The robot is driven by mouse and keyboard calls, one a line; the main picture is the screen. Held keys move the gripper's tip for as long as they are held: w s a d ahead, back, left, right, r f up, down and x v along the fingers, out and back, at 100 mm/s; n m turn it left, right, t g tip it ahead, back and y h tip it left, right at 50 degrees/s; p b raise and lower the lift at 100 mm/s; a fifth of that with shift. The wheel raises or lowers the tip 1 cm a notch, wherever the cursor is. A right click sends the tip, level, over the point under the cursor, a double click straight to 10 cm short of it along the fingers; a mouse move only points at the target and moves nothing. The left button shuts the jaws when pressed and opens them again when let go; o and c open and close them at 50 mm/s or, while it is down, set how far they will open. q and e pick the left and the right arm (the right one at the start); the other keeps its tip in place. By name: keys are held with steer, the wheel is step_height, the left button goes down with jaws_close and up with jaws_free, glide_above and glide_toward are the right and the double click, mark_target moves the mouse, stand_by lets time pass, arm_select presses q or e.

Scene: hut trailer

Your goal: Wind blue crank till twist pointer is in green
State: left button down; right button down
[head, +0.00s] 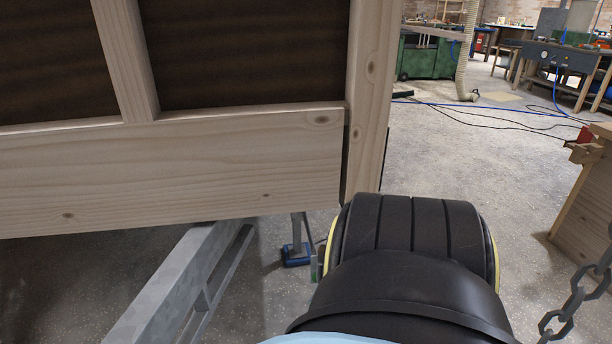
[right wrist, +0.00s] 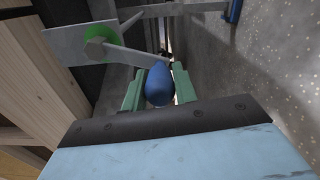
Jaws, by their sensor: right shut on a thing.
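The blue crank handle (right wrist: 158,86) sits between the two green fingers of my right gripper (right wrist: 158,90) in the right wrist view. The fingers are shut on it. A grey metal bar (right wrist: 135,57) runs from near the handle up left to a green round patch (right wrist: 97,50) on a grey plate (right wrist: 62,46). I cannot tell clearly which part is the twist pointer or where it points. In the head view my right arm hides the crank and most of the gripper. My left gripper is in neither view.
A wooden framed wall (head: 170,170) fills the upper left of the head view, above a grey metal beam (head: 172,285). A grey post with a blue foot (head: 296,256) stands on the floor. A chain (head: 573,300) hangs at lower right. Open floor lies behind, with cables.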

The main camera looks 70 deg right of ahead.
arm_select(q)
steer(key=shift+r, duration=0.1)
arm_select(e)
steer(key=shift+s+f, duration=0.1)
steer(key=shift+s, duration=0.1)
steer(key=c, duration=1.2)
jaws_free()
steer(key=shift+o, duration=0.4)
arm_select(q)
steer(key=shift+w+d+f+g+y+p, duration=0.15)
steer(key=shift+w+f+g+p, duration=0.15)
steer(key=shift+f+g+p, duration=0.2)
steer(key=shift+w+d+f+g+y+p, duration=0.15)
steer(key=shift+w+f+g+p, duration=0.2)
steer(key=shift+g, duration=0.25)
arm_select(e)
steer(key=v, duration=0.7)
steer(key=shift+a, duration=0.25)
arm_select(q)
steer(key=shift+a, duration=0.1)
